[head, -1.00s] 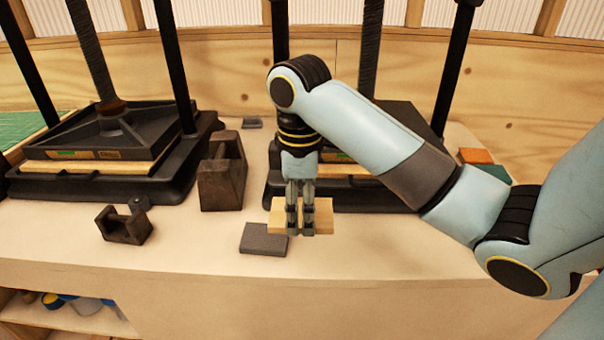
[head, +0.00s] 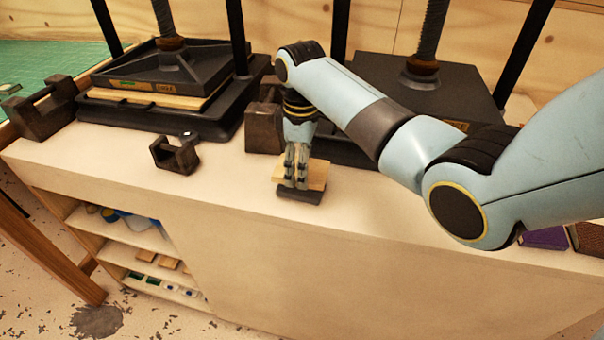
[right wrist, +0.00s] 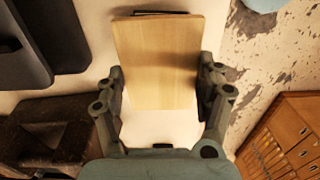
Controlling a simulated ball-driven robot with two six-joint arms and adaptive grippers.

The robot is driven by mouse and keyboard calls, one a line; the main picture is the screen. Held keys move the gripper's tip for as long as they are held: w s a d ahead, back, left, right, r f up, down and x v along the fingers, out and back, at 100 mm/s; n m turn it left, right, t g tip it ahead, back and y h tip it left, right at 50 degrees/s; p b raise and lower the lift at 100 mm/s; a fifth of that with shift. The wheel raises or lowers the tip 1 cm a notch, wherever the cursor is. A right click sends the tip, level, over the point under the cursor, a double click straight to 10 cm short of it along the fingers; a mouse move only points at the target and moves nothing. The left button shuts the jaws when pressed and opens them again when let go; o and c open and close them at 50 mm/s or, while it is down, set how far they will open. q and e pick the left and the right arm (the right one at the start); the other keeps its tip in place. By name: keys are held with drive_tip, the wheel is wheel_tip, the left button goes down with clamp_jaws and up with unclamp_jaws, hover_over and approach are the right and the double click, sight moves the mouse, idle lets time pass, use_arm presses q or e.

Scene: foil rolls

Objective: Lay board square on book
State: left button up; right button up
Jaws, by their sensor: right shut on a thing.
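The board (head: 317,174), a small pale wooden panel, is in my right gripper (head: 297,183) in the head view. The gripper is shut on it. In the right wrist view the board (right wrist: 158,60) lies between the two fingers and hides most of what is under it. The dark grey book (head: 299,196) lies on the bench directly below; its front edge shows under the board in the head view. A dark strip of it (right wrist: 160,14) shows past the board's far end in the right wrist view. I cannot tell whether board and book touch. My left gripper is not in view.
Two black presses stand at the back, the left one (head: 165,85) holding a wooden board. Dark weights stand near it, one (head: 175,154) at the bench's front edge and one (head: 264,128) close left of my right gripper. The bench top (head: 385,205) is clear right of the board.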

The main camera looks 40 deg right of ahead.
wheel_tip(320, 180, down, 3)
drive_tip(key=shift+s+r, duration=0.1)
drive_tip(key=shift+r, duration=0.1)
drive_tip(key=shift+f, duration=0.25)
drive_tip(key=o, duration=1.2)
drive_tip(key=shift+f, duration=0.1)
drive_tip(key=shift+c, duration=0.2)
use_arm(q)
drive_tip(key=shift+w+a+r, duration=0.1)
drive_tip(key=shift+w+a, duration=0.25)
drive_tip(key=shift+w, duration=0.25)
use_arm(e)
drive_tip(key=shift+r, duration=0.2)
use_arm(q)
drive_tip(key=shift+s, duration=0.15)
use_arm(e)
wheel_tip(320, 180, up, 12)
